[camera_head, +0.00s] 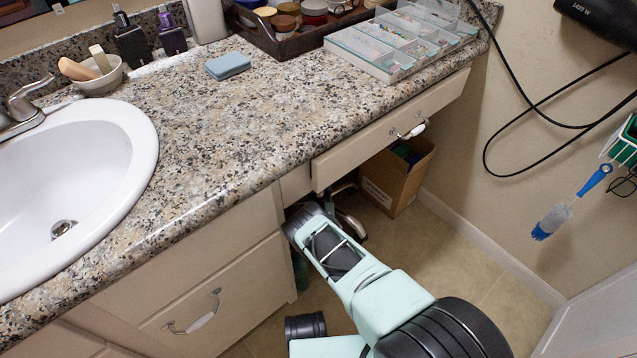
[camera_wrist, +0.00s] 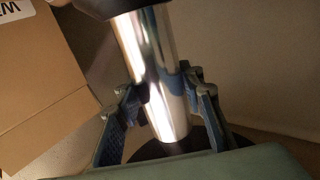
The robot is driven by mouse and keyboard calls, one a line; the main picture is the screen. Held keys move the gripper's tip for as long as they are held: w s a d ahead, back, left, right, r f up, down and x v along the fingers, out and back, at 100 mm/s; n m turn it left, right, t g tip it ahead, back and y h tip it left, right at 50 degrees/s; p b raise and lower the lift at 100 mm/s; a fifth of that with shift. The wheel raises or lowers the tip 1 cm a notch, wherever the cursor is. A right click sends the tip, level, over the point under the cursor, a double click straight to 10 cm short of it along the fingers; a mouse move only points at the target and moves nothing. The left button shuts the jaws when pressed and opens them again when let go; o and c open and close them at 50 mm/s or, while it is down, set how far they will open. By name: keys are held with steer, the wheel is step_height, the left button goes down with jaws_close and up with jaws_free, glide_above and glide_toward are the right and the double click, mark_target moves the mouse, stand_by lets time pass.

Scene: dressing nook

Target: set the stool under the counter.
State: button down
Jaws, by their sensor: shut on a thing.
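The stool shows in the wrist view as a shiny chrome post (camera_wrist: 155,70) between a black part at the top and a black round part at the bottom. My gripper (camera_wrist: 160,95) has a finger on each side of the post and is shut on it. In the head view, a chrome piece of the stool (camera_head: 352,226) shows in the knee space below the counter (camera_head: 215,125). The seat is hidden there by the countertop and the drawer front. My gripper's fingertips are hidden under the counter edge in that view.
A cardboard box (camera_head: 385,182) stands on the floor at the back of the knee space, by the wall; it also shows in the wrist view (camera_wrist: 40,90). A drawer cabinet (camera_head: 205,300) borders the left side. A shallow drawer (camera_head: 375,140) hangs above. Open floor (camera_head: 480,275) lies right.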

steer(key=c, duration=1.3)
jaws_free()
steer(key=shift+o, duration=0.2)
steer(key=s, duration=0.7)
steer(key=shift+s+a, duration=0.15)
steer(key=shift+s, duration=0.1)
